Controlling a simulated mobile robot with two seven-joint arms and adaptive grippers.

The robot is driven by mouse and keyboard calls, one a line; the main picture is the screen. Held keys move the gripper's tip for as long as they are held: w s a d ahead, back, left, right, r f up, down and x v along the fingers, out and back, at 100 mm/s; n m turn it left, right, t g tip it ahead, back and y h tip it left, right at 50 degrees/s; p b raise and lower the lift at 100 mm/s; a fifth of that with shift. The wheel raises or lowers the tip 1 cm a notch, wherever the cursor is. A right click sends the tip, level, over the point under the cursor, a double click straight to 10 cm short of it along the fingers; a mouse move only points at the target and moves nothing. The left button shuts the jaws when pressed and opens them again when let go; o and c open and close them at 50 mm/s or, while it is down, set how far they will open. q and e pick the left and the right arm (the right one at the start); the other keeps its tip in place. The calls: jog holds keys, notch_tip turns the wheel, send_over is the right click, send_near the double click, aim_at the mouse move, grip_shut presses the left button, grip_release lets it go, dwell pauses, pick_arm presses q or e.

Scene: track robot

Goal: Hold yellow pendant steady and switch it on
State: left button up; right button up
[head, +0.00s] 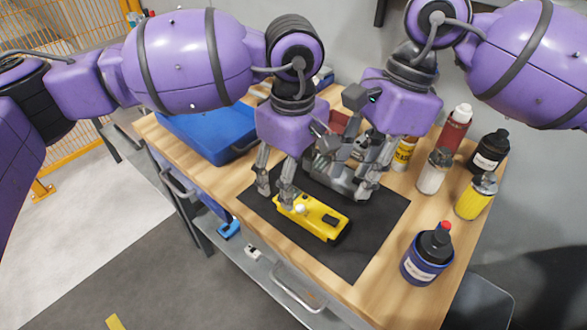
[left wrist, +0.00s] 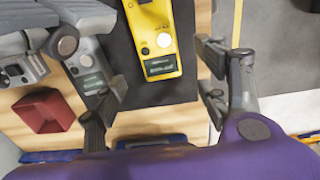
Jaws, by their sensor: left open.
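The yellow pendant (head: 318,220) lies flat on the black mat (head: 375,215), with a small display and a round white button. The left wrist view shows its yellow body (left wrist: 150,20) from above. My left gripper (head: 274,195) is open at the pendant's left end. In the left wrist view the left gripper's fingers (left wrist: 155,95) stand on either side of that end, apart from it. My right gripper (head: 348,168) has its fingers spread, over a grey device behind the pendant, and appears empty. Whether it touches the grey device I cannot tell.
The grey device (left wrist: 90,68) lies beside the pendant. A red box (left wrist: 43,110) is near it. A blue case (head: 205,135) stands at the table's left. Several bottles, including a blue one (head: 427,257) and a yellow one (head: 474,198), line the right. The front of the mat is clear.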

aim_at(309, 213)
pick_arm(q)
jog(key=shift+f, duration=3.2)
